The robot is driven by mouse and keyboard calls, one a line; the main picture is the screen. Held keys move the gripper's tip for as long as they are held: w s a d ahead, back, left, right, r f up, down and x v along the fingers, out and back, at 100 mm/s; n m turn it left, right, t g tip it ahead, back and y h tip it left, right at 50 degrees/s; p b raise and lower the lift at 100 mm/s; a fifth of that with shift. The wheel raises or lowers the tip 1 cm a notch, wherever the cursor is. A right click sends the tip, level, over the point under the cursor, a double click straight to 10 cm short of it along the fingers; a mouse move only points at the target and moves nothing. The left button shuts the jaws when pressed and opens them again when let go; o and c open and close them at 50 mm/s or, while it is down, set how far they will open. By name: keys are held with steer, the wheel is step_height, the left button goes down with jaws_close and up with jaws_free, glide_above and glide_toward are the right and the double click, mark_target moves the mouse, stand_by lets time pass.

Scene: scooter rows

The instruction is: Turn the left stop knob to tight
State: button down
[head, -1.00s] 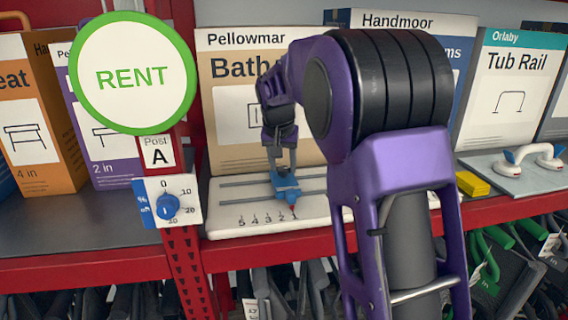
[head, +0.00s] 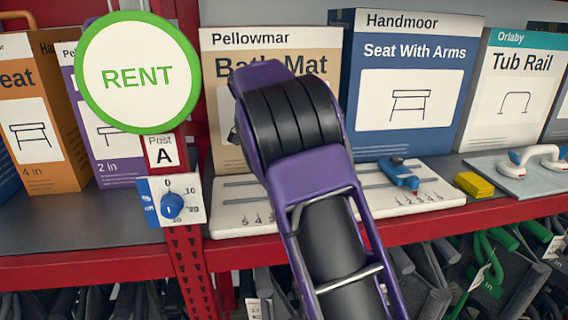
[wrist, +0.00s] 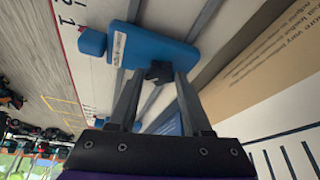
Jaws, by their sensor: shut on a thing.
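In the wrist view my gripper (wrist: 158,75) is shut on a small dark knob (wrist: 158,70) on a blue stop (wrist: 155,48). The stop sits on grey rails over a white board, its small blue pointer near the printed 1 and 2. In the head view my arm hides the gripper and the left stop. The right blue stop (head: 398,172) shows on the right part of the white board (head: 235,222), with a red tip near its scale. I cannot read any tight or loose marking on the knob.
Boxes stand behind the board, among them the Seat With Arms box (head: 410,90). A yellow block (head: 473,185) lies to its right. A round RENT sign (head: 138,75) and a blue dial (head: 171,205) are on the red post at left.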

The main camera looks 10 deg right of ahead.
steer(key=shift+w+m+g, duration=0.2)
steer(key=shift+m+g, duration=0.5)
steer(key=shift+m, duration=1.2)
steer(key=shift+c, duration=1.7)
jaws_free()
steer(key=shift+r, duration=0.15)
steer(key=v, duration=0.7)
steer(key=shift+a+r, duration=0.1)
steer(key=shift+a, duration=0.05)
